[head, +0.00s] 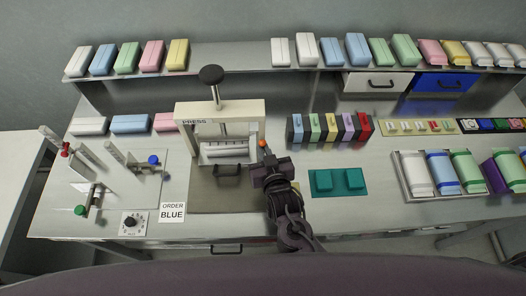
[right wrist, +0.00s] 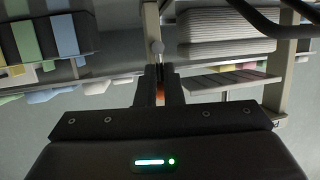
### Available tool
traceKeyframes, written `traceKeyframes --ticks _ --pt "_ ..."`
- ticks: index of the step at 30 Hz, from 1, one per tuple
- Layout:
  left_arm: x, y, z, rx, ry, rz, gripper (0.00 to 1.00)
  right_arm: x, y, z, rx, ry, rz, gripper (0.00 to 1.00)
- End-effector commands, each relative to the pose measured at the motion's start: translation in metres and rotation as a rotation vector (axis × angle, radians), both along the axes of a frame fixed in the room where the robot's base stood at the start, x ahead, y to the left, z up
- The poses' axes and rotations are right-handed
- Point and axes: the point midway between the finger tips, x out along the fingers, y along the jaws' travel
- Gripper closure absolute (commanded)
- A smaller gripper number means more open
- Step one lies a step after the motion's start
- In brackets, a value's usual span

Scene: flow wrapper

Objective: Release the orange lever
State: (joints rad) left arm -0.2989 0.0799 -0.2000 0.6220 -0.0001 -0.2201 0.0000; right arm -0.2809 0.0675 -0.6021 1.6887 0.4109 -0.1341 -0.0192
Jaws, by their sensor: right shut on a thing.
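The orange lever (head: 263,144) stands at the right side of the cream press frame (head: 257,112); only its orange tip shows above my gripper in the head view. My right gripper (head: 266,158) is at the lever, its fingers shut on it. In the right wrist view the two dark fingers (right wrist: 159,88) close around the orange lever (right wrist: 160,92), with a pale rod end just beyond them. The fingers hide most of the lever. My left gripper is in neither view.
A row of coloured blocks (head: 330,128) stands right of the press, and a teal fixture (head: 338,182) lies right of my right arm. An order card (head: 172,211) and a dial box (head: 134,223) are at the front left.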

Motion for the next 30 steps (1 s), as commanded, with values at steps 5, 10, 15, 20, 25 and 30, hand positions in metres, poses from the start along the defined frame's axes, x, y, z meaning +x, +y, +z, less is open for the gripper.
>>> traceKeyframes --ticks 5,10,15,20,25,30 --pt "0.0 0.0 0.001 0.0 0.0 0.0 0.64 0.004 0.001 0.008 0.007 -0.018 -0.003 0.9" --pt "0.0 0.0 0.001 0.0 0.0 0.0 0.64 0.003 0.001 0.006 0.004 -0.014 -0.002 0.71" --pt "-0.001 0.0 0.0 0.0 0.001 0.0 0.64 0.002 0.0 0.004 0.002 -0.01 -0.001 0.71" --pt "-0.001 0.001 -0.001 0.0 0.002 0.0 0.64 -0.003 -0.001 0.003 0.001 -0.007 -0.001 0.71" --pt "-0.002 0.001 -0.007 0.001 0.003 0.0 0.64 -0.027 -0.005 0.01 0.002 -0.007 0.0 0.71" --pt "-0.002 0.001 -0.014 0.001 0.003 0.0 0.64 -0.053 -0.011 0.019 0.002 -0.008 -0.001 0.71"
